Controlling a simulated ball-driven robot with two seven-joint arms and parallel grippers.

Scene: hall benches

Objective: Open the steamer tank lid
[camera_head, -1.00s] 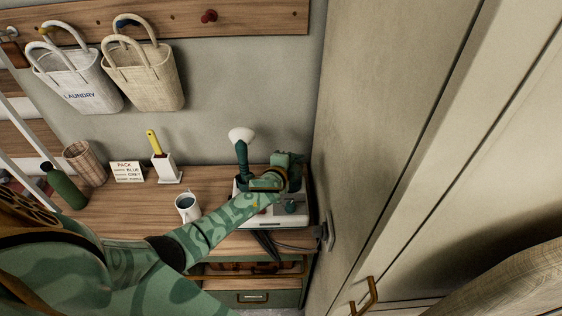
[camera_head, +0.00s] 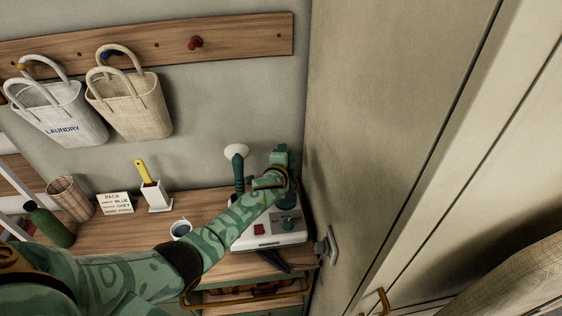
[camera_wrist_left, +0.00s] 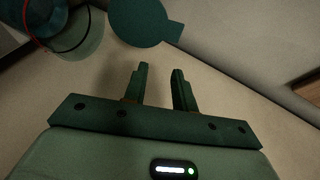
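The steamer (camera_head: 268,241) is a white base with a red switch and a green knob, at the right end of the wooden bench top. A dark green wand with a white head stands at its left. My left gripper (camera_head: 283,157) is above its back right part, and my forearm hides some of it. In the left wrist view my left gripper (camera_wrist_left: 159,72) has its fingers apart with nothing between them. A flat teal disc with a tab, seemingly the tank lid (camera_wrist_left: 146,22), shows beyond the fingertips. A clear tank with a red ring (camera_wrist_left: 83,42) is left of it. My right gripper is not in view.
A tall cabinet (camera_head: 385,130) stands close on the right. A mug (camera_head: 181,229), a brush in a white holder (camera_head: 157,196), a sign (camera_head: 115,203), a wicker cup (camera_head: 70,198) and a green bottle (camera_head: 50,228) are left of the steamer. Bags hang above.

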